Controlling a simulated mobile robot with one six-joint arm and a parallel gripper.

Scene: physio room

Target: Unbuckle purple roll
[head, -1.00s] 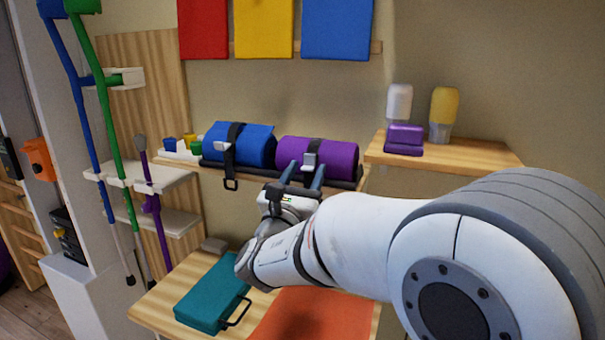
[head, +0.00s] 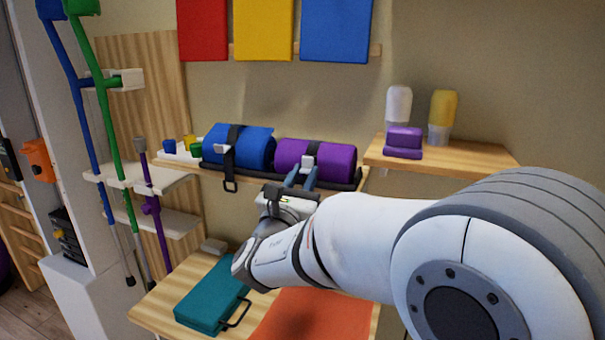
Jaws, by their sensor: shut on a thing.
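The purple roll (head: 337,157) lies on the dark rack on the wall shelf, with a dark strap around it and a pale buckle (head: 308,162) on its front. My gripper (head: 303,174) reaches up from below, its blue-grey fingers shut on the buckle at the front of the roll. The fingers partly cover the buckle, so I cannot tell whether it is fastened. The blue roll (head: 252,147) lies to the left, with a black strap, a pale buckle and a strap end hanging below.
A purple block (head: 404,141) and two bottles stand on the right shelf (head: 450,154). Small coloured pieces sit left of the blue roll. A teal case (head: 212,296) and an orange mat (head: 310,318) lie on the lower table. Crutches (head: 110,150) stand at the left.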

